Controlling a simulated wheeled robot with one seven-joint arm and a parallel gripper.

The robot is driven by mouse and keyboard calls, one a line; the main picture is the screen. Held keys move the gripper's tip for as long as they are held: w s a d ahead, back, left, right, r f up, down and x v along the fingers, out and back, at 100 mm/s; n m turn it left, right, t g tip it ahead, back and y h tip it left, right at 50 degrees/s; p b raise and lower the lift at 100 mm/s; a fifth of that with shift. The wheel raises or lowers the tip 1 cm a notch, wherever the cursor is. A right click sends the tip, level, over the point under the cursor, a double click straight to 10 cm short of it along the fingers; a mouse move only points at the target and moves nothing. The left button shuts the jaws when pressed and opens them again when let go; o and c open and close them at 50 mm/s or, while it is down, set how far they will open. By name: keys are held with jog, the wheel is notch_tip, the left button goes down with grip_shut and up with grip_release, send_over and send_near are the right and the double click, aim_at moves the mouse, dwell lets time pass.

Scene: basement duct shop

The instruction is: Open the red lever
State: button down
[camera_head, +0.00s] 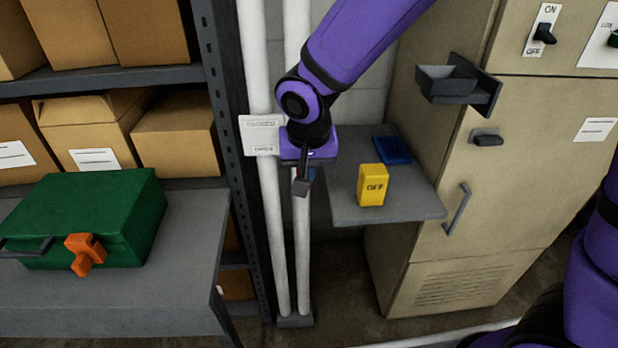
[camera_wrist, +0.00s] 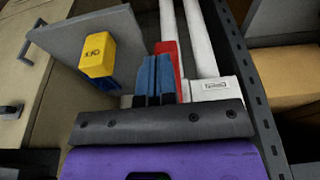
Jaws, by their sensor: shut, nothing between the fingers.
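The red lever (camera_wrist: 168,50) shows in the wrist view as a red strip along a white pipe, just behind and to the right of my fingers. Its lower part is hidden by them. In the head view only a small bit of red shows beside my fingertips, and the lever is mostly hidden there. My gripper (camera_head: 302,182) points down in front of the white pipes (camera_head: 272,230), below a white label plate (camera_head: 260,136). In the wrist view its blue-padded fingers (camera_wrist: 154,72) are together and empty. I cannot tell whether they touch the lever.
A grey shelf (camera_head: 385,212) right of the pipes holds a yellow block (camera_head: 372,185) marked OFF and a blue item (camera_head: 392,150). A beige cabinet (camera_head: 490,180) stands further right. A green case (camera_head: 85,215) and a rack post (camera_head: 225,110) are on the left.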

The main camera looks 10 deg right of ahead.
jog(key=s+r, duration=0.7)
jog(key=s, duration=0.1)
jog(key=shift+s, duration=0.4)
